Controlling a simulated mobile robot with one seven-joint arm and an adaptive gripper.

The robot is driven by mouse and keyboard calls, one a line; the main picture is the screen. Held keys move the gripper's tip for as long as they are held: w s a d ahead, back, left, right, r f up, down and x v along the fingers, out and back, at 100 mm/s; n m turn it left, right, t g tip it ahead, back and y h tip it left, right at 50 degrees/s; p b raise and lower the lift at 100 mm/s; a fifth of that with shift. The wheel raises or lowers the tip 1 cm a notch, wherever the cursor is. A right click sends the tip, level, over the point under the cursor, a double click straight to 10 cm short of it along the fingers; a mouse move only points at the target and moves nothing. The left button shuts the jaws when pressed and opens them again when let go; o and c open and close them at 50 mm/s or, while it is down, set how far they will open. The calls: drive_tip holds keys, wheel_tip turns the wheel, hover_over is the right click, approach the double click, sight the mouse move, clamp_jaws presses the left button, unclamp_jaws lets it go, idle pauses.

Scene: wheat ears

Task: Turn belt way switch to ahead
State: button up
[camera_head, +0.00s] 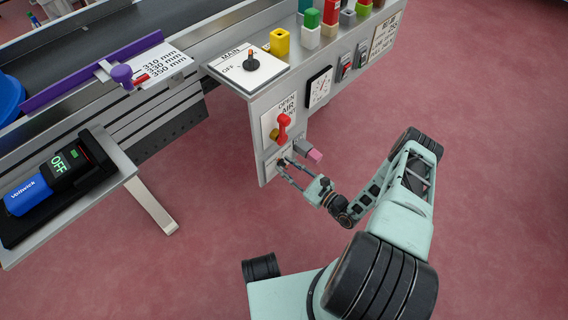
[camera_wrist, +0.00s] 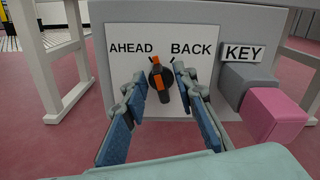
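The belt way switch (camera_wrist: 157,78) is a black rotary knob with orange marks on a white plate (camera_wrist: 120,62). The plate is lettered AHEAD at upper left and BACK at upper right. My gripper (camera_wrist: 160,76) is open, with one blue-padded finger on each side of the knob. Whether the pads touch it is not clear. In the head view my gripper (camera_head: 285,164) is at the low end of the control panel, and its fingers largely hide the switch.
A pink key block (camera_wrist: 275,112) in a grey holder sticks out right of the plate, under a KEY label (camera_wrist: 242,53). Above the switch, in the head view, is a red air valve handle (camera_head: 283,127). A table leg (camera_wrist: 38,62) stands at left. Open floor surrounds my arm.

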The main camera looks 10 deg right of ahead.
clamp_jaws()
idle(0.3)
drive_tip(key=shift+a+n, duration=0.1)
drive_tip(key=shift+n, duration=1.4)
unclamp_jaws()
